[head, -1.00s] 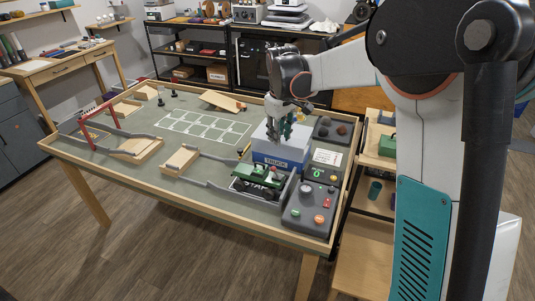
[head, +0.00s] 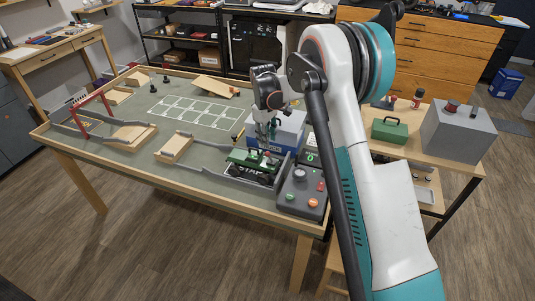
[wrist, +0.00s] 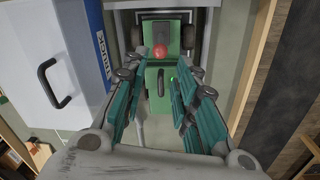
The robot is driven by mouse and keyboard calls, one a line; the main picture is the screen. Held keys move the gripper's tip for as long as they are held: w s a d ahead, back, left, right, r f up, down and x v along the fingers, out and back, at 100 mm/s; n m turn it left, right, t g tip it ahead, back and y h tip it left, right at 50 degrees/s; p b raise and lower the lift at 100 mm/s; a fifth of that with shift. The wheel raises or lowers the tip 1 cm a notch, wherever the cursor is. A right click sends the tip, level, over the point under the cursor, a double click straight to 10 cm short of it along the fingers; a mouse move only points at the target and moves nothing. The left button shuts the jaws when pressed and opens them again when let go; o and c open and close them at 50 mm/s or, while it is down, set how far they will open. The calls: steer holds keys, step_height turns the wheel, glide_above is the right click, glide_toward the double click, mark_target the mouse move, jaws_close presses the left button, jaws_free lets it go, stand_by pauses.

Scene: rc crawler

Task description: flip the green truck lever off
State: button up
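The green truck (head: 250,160) stands at the front right of the big table, in a grey-walled bay. In the wrist view the truck (wrist: 172,77) is straight ahead, and a red ball knob (wrist: 159,52) shows on its top, apparently the lever's end. My gripper (head: 268,138) is above the truck in the head view. In the wrist view my gripper (wrist: 160,80) is open, with teal fingers on the left and right of the truck's green body. The knob lies between and just beyond the fingertips. No contact is visible. The lever's shaft is not clear.
A blue box (wrist: 92,25) labelled TRUCK, with a white handled top, stands close left of my gripper in the wrist view. A grey control panel (head: 301,194) with knob and buttons is right of the truck. A wooden ramp (head: 174,148) lies to its left.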

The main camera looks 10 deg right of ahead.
mark_target(268, 152)
steer(key=f, duration=0.2)
steer(key=f+b, duration=0.1)
steer(key=f, duration=0.5)
steer(key=shift+w+d+f+b, duration=0.2)
steer(key=shift+d+b, duration=0.05)
steer(key=shift+b, duration=0.15)
jaws_close()
